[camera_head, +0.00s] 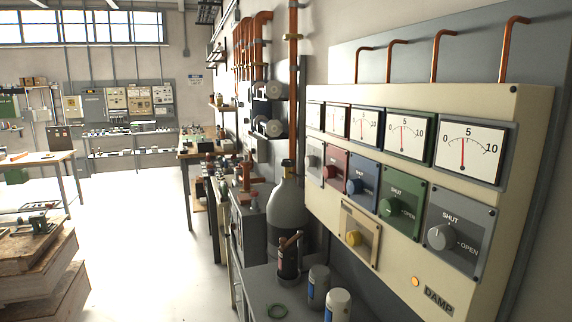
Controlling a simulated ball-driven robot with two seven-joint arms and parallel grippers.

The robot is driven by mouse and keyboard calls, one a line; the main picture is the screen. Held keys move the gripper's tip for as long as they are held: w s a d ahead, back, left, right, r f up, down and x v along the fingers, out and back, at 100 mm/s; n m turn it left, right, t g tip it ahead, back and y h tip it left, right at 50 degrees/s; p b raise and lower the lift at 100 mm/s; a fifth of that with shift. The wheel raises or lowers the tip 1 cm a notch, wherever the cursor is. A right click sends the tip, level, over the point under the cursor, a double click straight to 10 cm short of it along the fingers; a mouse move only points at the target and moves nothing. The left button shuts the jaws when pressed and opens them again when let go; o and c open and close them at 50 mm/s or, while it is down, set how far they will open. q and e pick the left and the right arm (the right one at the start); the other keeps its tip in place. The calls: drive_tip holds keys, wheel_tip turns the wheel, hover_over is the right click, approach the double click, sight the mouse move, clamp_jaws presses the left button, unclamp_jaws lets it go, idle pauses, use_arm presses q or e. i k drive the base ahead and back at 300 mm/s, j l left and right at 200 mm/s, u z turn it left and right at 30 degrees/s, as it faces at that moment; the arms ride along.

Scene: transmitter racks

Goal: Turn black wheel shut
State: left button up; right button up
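A cream control panel (400,262) on the right wall carries a row of round wheels under dial gauges. The nearest wheel (439,237) is grey on a grey plate marked SHUT and OPEN. To its left are a green wheel (387,206), a blue wheel (354,186), a red wheel (330,171) and a pale wheel (312,160). A yellow wheel (353,238) sits lower on its own plate. I see no wheel that is clearly black. The nearest gauge (470,150) has its needle close to 5. Neither of my grippers is in view.
A grey gas cylinder (287,208) stands behind. An amber lamp (415,282) sits near the DAMP label. Open floor (145,235) lies left.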

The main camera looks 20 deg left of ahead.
sight(287, 163)
drive_tip(key=j+z, duration=0.3)
drive_tip(key=j, duration=0.6)
drive_tip(key=j+z, duration=0.3)
drive_tip(key=j, duration=0.6)
